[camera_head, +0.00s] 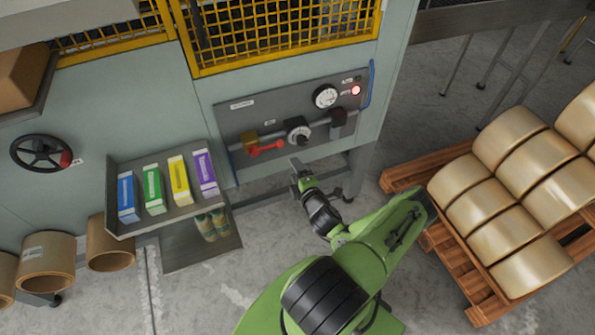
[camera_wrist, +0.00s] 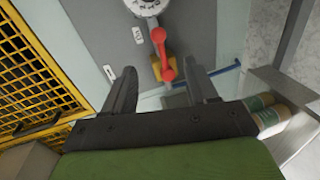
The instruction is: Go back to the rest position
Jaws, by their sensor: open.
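My gripper (camera_head: 299,178) is at the end of my green arm, in front of the machine and just below its grey control panel (camera_head: 237,117). In the wrist view my gripper (camera_wrist: 165,88) shows two dark fingers spread apart with nothing held between them. A red valve handle (camera_head: 266,149) on a yellow-brass body sits on the panel. In the wrist view the red handle (camera_wrist: 159,50) appears beyond the fingers, apart from them.
A grey shelf (camera_head: 170,221) left of my gripper holds blue, green, yellow and purple cartons. A wooden pallet (camera_head: 402,178) with tan rolls stands at right. Cardboard tubes (camera_head: 111,258) are at lower left. A black handwheel (camera_head: 41,139) and yellow mesh guard (camera_head: 275,35) are on the machine.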

